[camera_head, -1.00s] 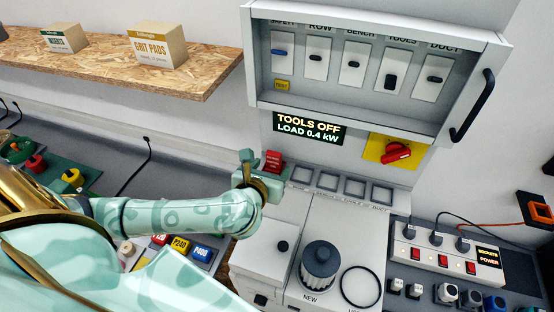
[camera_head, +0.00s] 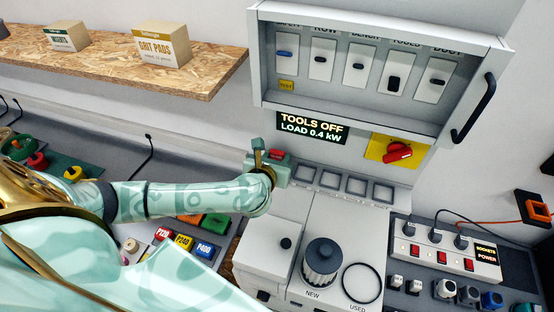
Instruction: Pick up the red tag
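The red tag (camera_head: 277,154) shows near the left end of the row of square slots, below the lit display. Only a small upper part of it shows, and its lower part is hidden by my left gripper. My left gripper (camera_head: 270,163) is right at the tag, with green finger parts on its left and lower right. The wrist covers the contact, so I cannot tell whether the fingers are closed on the tag. My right gripper is not in view.
A switch cabinet (camera_head: 366,105) with an open front stands behind. A yellow plate with a red rotary knob (camera_head: 397,152) is at its lower right. A chipboard shelf (camera_head: 110,72) is upper left.

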